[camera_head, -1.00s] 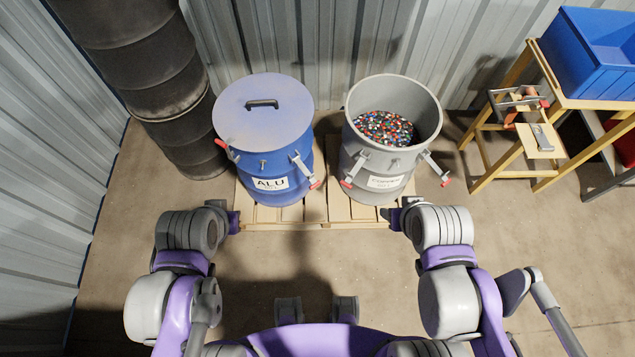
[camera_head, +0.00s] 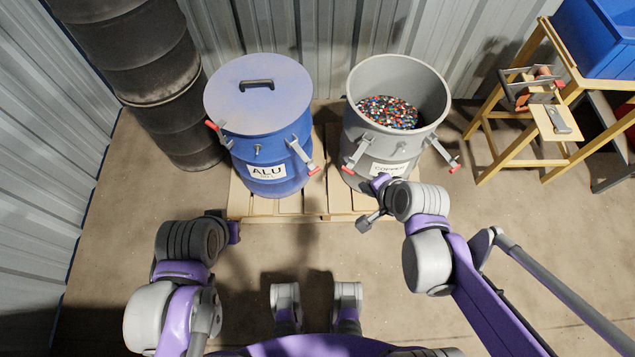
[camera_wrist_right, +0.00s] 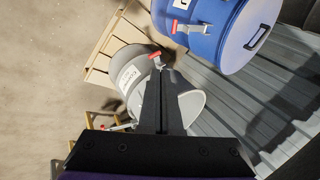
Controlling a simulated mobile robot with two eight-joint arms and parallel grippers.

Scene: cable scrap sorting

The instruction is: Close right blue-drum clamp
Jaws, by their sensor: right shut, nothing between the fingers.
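The blue drum (camera_head: 272,178) is labelled ALU and has a flat lid (camera_head: 258,95) with a black handle. Its right clamp (camera_head: 301,152) is a grey lever with a red tip, angled outward and down from the drum's side. In the right wrist view the blue drum (camera_wrist_right: 215,45) is at the top, with this clamp (camera_wrist_right: 184,28) on its left part. My right gripper (camera_head: 364,223) is shut and empty, in front of the grey drum and apart from the clamp. It also shows in the wrist view (camera_wrist_right: 156,68). My left gripper (camera_head: 224,216) is mostly hidden by its wrist.
An open grey drum (camera_head: 360,140) with coloured granules stands to the right, with its own red-tipped clamps. Both drums stand on a wooden pallet (camera_head: 290,207). Dark barrels (camera_head: 150,75) are at the left, a yellow stand (camera_head: 490,125) at the right. The floor in front is clear.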

